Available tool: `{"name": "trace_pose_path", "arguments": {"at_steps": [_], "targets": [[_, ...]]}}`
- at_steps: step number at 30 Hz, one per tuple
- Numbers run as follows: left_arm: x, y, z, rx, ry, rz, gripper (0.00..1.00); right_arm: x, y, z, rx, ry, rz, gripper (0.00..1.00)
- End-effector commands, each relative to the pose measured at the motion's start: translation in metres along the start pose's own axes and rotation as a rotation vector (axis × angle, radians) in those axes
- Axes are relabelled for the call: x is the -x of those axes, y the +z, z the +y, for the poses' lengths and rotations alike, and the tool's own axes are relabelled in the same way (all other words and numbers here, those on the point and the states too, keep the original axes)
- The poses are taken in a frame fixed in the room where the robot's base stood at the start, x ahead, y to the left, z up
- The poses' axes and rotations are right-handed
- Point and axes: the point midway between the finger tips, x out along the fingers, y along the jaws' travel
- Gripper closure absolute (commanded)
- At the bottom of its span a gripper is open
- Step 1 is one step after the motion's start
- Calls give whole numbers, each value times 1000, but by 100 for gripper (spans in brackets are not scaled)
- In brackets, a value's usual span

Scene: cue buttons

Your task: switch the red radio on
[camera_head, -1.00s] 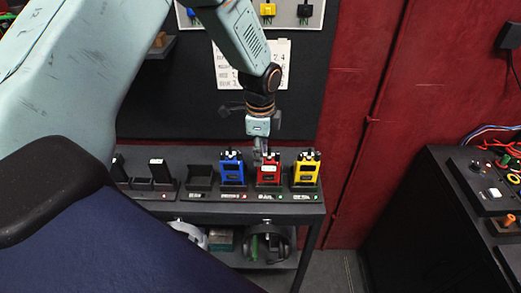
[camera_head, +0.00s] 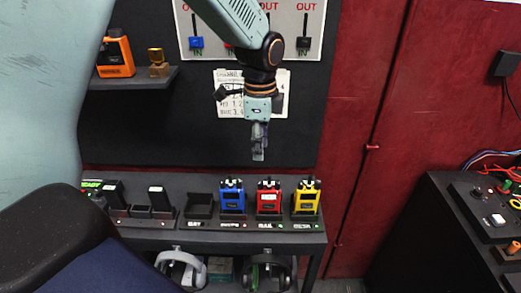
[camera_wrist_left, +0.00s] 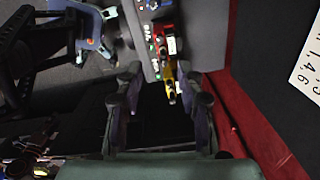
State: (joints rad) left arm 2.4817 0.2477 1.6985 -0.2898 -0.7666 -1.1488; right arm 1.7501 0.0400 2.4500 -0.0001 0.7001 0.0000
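The red radio (camera_head: 269,198) stands upright in a dock on the dark bench, between the blue radio (camera_head: 232,198) and the yellow radio (camera_head: 307,198). Small knobs show on its top; their setting is too small to read. My left gripper (camera_head: 259,153) points down above the red radio, slightly left of it in the head view, with a visible gap and nothing held. In the left wrist view, its two fingers (camera_wrist_left: 160,85) are spread apart, with the yellow radio (camera_wrist_left: 169,82) showing between and beyond them. My right gripper is not in view.
Empty and black-filled docks (camera_head: 150,200) continue left along the bench. Headphones (camera_head: 182,268) rest on the shelf below. A wall panel (camera_head: 300,30) with coloured switches hangs above, near my arm. A dark console (camera_head: 455,215) with cables stands at the right.

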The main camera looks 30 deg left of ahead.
Motion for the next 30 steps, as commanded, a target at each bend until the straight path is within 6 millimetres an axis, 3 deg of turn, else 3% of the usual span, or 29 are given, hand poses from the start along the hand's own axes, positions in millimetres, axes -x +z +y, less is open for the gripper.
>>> {"name": "trace_pose_path", "arguments": {"at_steps": [8,12,19,25,30], "targets": [[1,0,-1,1,-2,3,63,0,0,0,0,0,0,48],[1,10,0,44,10,61,63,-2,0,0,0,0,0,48],[-26,37,16,179,10,235,63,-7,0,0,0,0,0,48],[-46,37,23,316,-36,356,63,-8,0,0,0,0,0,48],[-46,32,15,379,-80,378,63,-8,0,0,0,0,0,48]]}}
